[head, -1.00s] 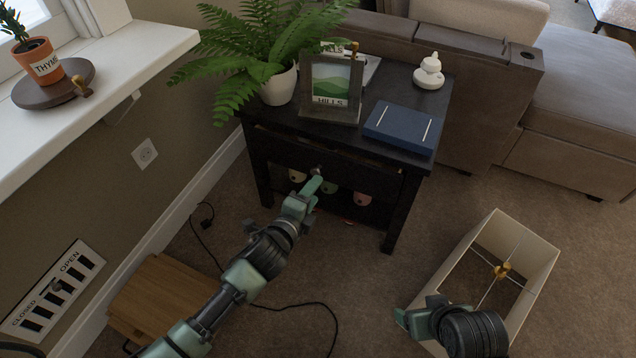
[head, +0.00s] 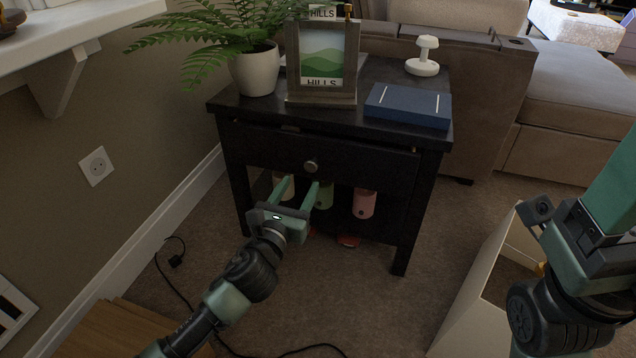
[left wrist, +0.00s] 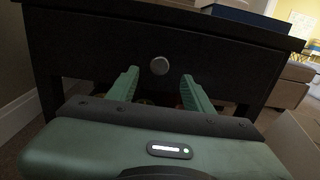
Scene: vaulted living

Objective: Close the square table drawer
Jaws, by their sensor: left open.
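The black square side table (head: 398,230) stands against the sofa. Its drawer (head: 365,157) is in the upper front, with a round metal knob (head: 311,166) in the middle. A narrow dark gap shows above the drawer front, so it seems slightly out; how far I cannot tell. My left gripper (head: 299,187) is open and empty, its two fingers pointing at the drawer just below the knob. In the left wrist view the drawer front (left wrist: 215,52) fills the background and the knob (left wrist: 160,65) appears between and beyond the fingertips. My right gripper's fingertips are out of the picture.
A potted fern (head: 254,70), a picture frame (head: 322,95), a blue box (head: 408,106) and a white lamp (head: 423,66) stand on the table. Several small pots, one pink (head: 364,203), are underneath.

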